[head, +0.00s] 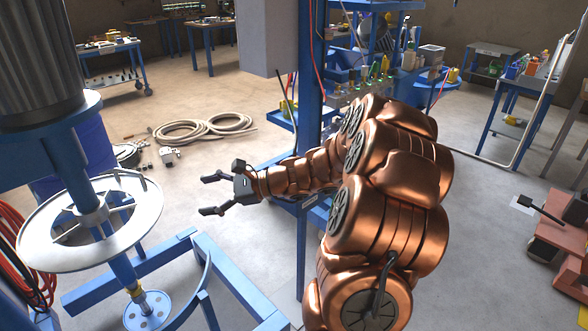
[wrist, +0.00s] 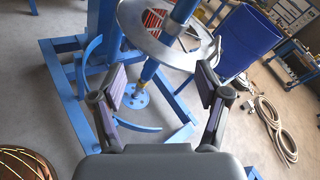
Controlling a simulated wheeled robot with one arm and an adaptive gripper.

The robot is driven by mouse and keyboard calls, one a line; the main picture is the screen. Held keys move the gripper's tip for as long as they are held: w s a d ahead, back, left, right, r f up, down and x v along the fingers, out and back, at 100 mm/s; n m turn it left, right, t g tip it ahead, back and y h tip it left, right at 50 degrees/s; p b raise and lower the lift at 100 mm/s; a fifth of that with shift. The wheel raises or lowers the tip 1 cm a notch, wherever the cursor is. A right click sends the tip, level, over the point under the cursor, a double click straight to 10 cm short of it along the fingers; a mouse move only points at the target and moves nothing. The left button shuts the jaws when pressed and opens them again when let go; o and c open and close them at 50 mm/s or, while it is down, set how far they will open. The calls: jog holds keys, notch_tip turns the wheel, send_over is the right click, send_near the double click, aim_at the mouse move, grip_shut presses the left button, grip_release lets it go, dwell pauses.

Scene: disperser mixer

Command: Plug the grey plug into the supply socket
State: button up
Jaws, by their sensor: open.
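My gripper (head: 212,195) is open and empty, held in the air to the right of the mixer's pale metal ring (head: 60,235). In the wrist view its two dark fingers (wrist: 160,88) are spread wide, with the mixer's blue shaft (wrist: 148,72) and round blue foot disc (wrist: 135,96) seen beyond and between them. I cannot make out the grey plug or the supply socket for certain in either view. Small grey items (head: 168,155) lie on the floor behind the mixer, too small to identify.
The mixer's blue floor frame (head: 225,280) lies below my gripper. A blue post (head: 308,120) with shelves stands behind my arm. A blue drum (wrist: 248,38) and a coiled beige hose (head: 205,128) are beyond the mixer.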

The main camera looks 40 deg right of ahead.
jog(key=d+f+m+t+h, duration=0.2)
jog(key=d+m, duration=0.3)
jog(key=d, duration=0.6)
jog(key=d+f+m+t+h, duration=0.2)
jog(key=d+m+t+h, duration=0.1)
jog(key=d, duration=0.8)
jog(key=d+f+m+t+h, duration=0.2)
jog(key=d+m+h, duration=0.4)
jog(key=d, duration=0.5)
jog(key=shift+d+f+m, duration=0.3)
jog(key=shift+d+f, duration=0.1)
jog(key=shift+f, duration=0.2)
jog(key=shift+w+a+f+p, duration=0.15)
jog(key=shift+w+p, duration=0.45)
jog(key=shift+w, duration=0.7)
jog(key=shift+w+a+f+p, duration=0.1)
jog(key=shift+w+f+p, duration=0.3)
jog(key=shift+w, duration=0.85)
jog(key=shift+r, duration=0.15)
jog(key=shift+c, duration=0.3)
grip_shut()
jog(key=shift+r, duration=0.15)
